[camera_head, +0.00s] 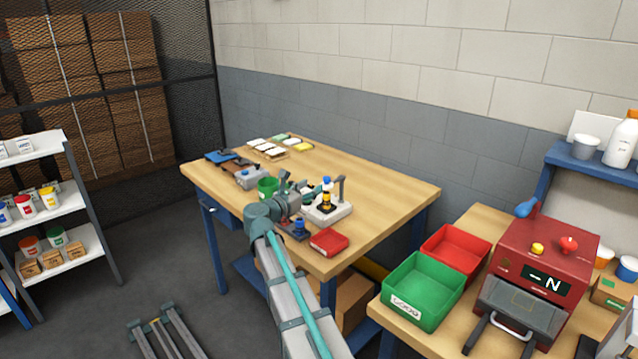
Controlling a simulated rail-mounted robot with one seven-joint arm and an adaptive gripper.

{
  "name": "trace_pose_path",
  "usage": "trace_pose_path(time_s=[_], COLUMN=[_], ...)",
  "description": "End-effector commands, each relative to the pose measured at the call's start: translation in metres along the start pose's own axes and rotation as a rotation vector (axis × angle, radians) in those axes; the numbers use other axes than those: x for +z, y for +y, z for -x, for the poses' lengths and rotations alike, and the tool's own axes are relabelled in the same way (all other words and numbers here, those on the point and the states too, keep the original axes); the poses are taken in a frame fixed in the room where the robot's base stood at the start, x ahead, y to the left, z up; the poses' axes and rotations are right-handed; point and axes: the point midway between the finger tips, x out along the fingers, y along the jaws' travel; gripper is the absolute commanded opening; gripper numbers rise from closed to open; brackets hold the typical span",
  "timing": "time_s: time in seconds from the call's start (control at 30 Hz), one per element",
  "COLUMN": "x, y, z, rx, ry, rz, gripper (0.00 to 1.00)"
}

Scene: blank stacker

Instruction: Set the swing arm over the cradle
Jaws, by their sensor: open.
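A small white-based device (331,212) stands on the near right part of the wooden table. It carries an upright stack of yellow, black and blue parts (326,195) and a grey upright piece (341,188) at its right. I cannot tell which part is the swing arm and which the cradle at this size. My gripper (314,190) is at the left of the device, close to the stack. It is open, and its fingertips are small and partly lost against the device. Whether it touches the device cannot be told.
A red tray (329,242), a small dark blue-topped item (297,228), a green cup (268,186) and a grey box (252,177) lie around my arm. Several pale blocks (271,148) lie at the back. The table's right side is clear. A red machine (545,262) stands on another bench.

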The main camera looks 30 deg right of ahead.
Motion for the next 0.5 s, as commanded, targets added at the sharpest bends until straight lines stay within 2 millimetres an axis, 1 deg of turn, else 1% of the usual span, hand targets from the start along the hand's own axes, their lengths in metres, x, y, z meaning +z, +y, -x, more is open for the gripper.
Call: trace_pose_path(time_s=[0.03,0.2,0.33,0.5], x=[0.000,0.000,0.000,0.000], y=[-0.001,-0.001,-0.001,0.000], z=[0.009,0.026,0.030,0.030], rx=[0.001,0.000,-0.002,-0.002], ry=[0.000,0.000,-0.001,-0.001], rz=[0.000,0.000,0.000,0.000], gripper=[0.52,0.52,0.52,0.52])
